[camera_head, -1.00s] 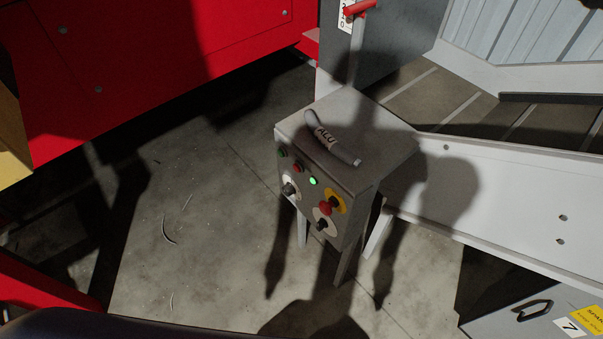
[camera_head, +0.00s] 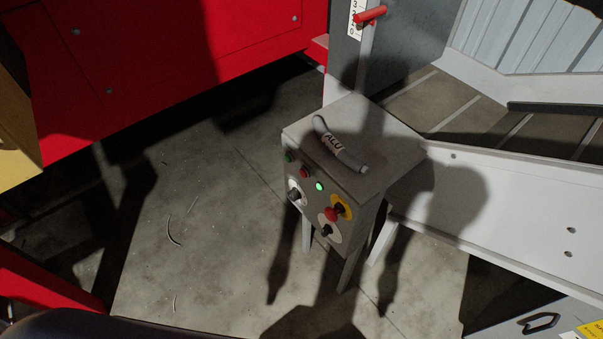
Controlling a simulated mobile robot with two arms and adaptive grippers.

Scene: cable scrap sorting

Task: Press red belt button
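The grey control box (camera_head: 352,187) stands on legs in the middle of the view. Its front panel carries a small red button (camera_head: 305,172) between a dark green button (camera_head: 289,157) and a lit green one (camera_head: 319,187). Below and to the right is a larger red mushroom button (camera_head: 332,214) on a yellow plate (camera_head: 345,205). Two black knobs (camera_head: 294,195) sit on pale round dials. Neither of my grippers is in view; arm-like shadows fall on the floor and box.
A conveyor with a white side wall (camera_head: 510,205) runs at the right. A red machine (camera_head: 150,60) fills the upper left. A red-handled lever (camera_head: 370,15) stands behind the box. Concrete floor left of the box is clear.

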